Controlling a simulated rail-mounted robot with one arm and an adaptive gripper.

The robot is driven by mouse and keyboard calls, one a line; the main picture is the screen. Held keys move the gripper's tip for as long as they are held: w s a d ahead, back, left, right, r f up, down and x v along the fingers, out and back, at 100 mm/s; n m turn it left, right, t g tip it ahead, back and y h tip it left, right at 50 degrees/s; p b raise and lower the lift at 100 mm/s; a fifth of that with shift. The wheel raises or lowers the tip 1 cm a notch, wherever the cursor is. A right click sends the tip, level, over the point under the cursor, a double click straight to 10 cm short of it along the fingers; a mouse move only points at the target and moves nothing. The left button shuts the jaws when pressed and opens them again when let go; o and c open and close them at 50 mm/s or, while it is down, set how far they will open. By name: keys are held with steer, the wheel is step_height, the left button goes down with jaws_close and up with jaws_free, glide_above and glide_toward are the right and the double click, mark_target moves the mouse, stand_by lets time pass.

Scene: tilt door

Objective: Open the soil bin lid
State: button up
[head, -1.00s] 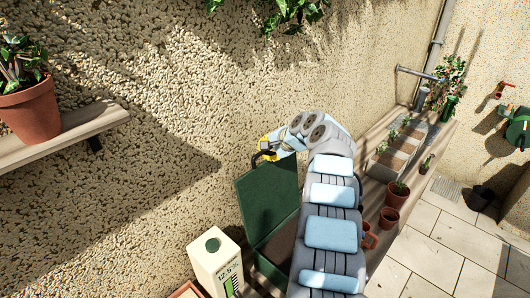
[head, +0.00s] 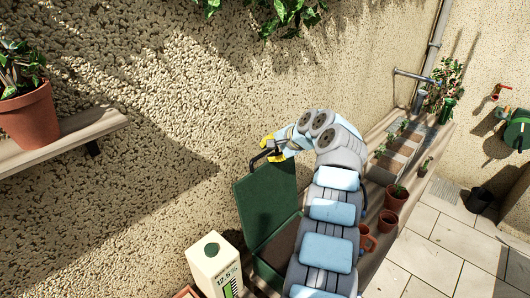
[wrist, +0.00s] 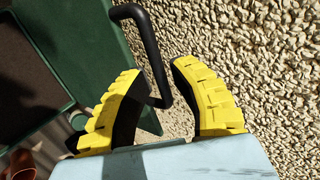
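The soil bin's green lid (head: 268,205) stands raised and steeply tilted near the wall, and dark soil (head: 280,248) shows in the bin below it. The lid also shows at the upper left of the wrist view (wrist: 124,45). A black bar handle (head: 262,158) sits at the lid's upper edge. My gripper (head: 268,148) is at this handle with its yellow fingers spread. In the wrist view, the bent handle (wrist: 145,40) reaches into the gap between the fingers (wrist: 168,85), close to the left finger, which hides part of it. Whether they touch is unclear.
A white carton (head: 213,265) stands left of the bin. Terracotta pots (head: 396,196) and a seedling tray line the bench to the right. The rough wall (head: 160,120) is close behind the lid. A shelf (head: 60,138) with a potted plant juts out at left.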

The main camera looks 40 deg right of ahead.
steer(key=v, duration=0.8)
stand_by(0.4)
